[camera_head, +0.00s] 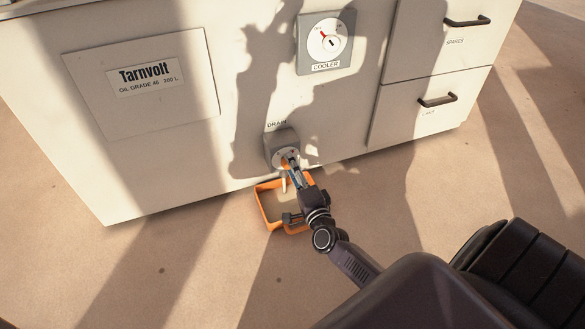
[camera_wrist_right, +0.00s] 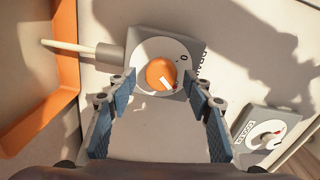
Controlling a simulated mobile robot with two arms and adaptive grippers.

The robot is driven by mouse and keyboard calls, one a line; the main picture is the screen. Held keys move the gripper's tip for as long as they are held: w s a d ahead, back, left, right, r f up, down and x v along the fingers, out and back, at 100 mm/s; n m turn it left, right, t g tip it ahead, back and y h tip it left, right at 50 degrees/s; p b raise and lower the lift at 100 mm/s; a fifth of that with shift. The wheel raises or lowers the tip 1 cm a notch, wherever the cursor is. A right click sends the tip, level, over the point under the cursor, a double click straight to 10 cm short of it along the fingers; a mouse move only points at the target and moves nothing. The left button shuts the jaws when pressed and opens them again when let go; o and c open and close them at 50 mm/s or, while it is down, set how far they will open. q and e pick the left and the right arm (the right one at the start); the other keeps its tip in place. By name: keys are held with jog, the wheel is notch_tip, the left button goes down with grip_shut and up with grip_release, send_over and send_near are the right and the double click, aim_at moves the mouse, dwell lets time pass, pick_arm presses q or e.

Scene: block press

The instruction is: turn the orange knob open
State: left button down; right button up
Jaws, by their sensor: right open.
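The orange knob (camera_wrist_right: 161,74) is round with a white mark and sits on a pale dial plate on the grey drain valve box. In the right wrist view it lies ahead, between the two blue-padded fingers of my right gripper (camera_wrist_right: 162,88). The fingers are spread on either side, and I cannot tell whether they touch it. In the head view my right gripper (camera_head: 290,168) is at the drain box (camera_head: 279,142), low on the cabinet front, and hides most of the knob. My left gripper is not in view.
An orange-rimmed tray (camera_head: 262,207) lies on the floor under the drain spout (camera_head: 284,184). The cooler switch (camera_head: 326,42) is higher on the cabinet. Drawers with dark handles (camera_head: 437,100) are to the right. The floor at left is clear.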

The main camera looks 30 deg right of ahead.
jog(key=v, duration=1.2)
dwell(0.3)
